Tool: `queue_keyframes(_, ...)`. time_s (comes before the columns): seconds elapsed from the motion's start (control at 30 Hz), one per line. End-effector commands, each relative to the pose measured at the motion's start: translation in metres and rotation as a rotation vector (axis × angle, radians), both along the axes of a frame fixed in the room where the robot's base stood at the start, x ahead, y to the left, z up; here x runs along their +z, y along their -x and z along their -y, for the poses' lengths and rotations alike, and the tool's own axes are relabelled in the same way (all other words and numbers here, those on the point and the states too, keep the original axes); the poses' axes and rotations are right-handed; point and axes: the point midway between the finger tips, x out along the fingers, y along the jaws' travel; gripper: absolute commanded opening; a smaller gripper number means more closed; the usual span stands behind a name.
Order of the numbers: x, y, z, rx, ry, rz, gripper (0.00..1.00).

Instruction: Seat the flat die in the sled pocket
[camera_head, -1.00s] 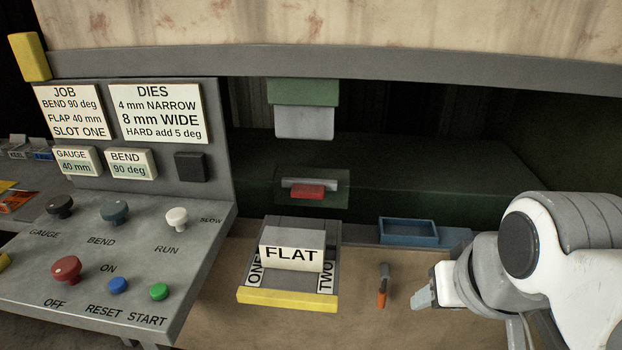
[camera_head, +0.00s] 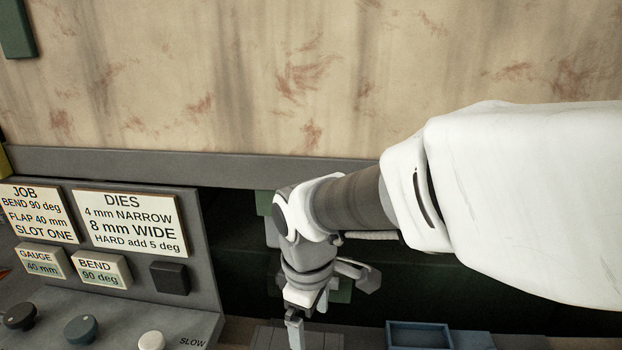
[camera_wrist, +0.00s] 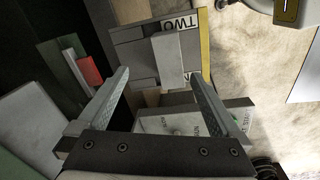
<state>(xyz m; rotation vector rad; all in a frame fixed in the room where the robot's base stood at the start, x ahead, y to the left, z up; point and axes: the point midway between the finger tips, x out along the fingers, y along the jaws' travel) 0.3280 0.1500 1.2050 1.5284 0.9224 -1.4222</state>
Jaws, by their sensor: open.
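The flat die (camera_wrist: 168,62), a pale grey block, shows in the wrist view on the sled, between and beyond my fingertips. Its FLAT label is not visible now. The sled (camera_wrist: 132,50) is grey with a TWO label and a yellow front edge; slot ONE is hidden. I cannot tell whether the die is down in the pocket. My gripper (camera_wrist: 158,76) is open and empty, one finger toward each side of the die. In the head view my gripper (camera_head: 306,322) hangs above the sled area, and only a grey strip of the sled shows at the bottom edge.
A blue tray (camera_head: 418,337) lies right of my gripper. The control panel (camera_head: 210,270) stands at the left. A red block (camera_wrist: 90,69) shows beside my left finger in the wrist view. The press beam (camera_head: 200,165) spans above.

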Motion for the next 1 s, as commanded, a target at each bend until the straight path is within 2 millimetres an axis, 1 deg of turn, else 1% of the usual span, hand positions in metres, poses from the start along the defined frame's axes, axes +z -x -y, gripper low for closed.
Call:
queue_keyframes(0.03,0.002,-0.001,-0.013,0.075,0.001,-0.03,1.0)
queue_keyframes(0.1,-0.002,-0.002,-0.028,0.164,0.0,-0.055,1.0)
queue_keyframes(0.2,-0.007,-0.002,-0.043,0.255,-0.006,-0.079,1.0)
queue_keyframes(0.3,-0.011,-0.002,-0.05,0.303,-0.008,-0.091,1.0)
queue_keyframes(0.37,-0.016,-0.002,-0.052,0.317,-0.01,-0.096,1.0)
queue_keyframes(0.47,-0.032,-0.001,-0.053,0.322,-0.01,-0.1,1.0)
queue_keyframes(0.6,-0.063,0.0,-0.052,0.321,-0.01,-0.102,1.0)
queue_keyframes(0.8,-0.104,-0.001,-0.053,0.319,-0.009,-0.098,1.0)
queue_keyframes(0.9,-0.12,-0.001,-0.052,0.319,-0.009,-0.098,1.0)
queue_keyframes(1.0,-0.129,-0.001,-0.052,0.318,-0.01,-0.096,1.0)
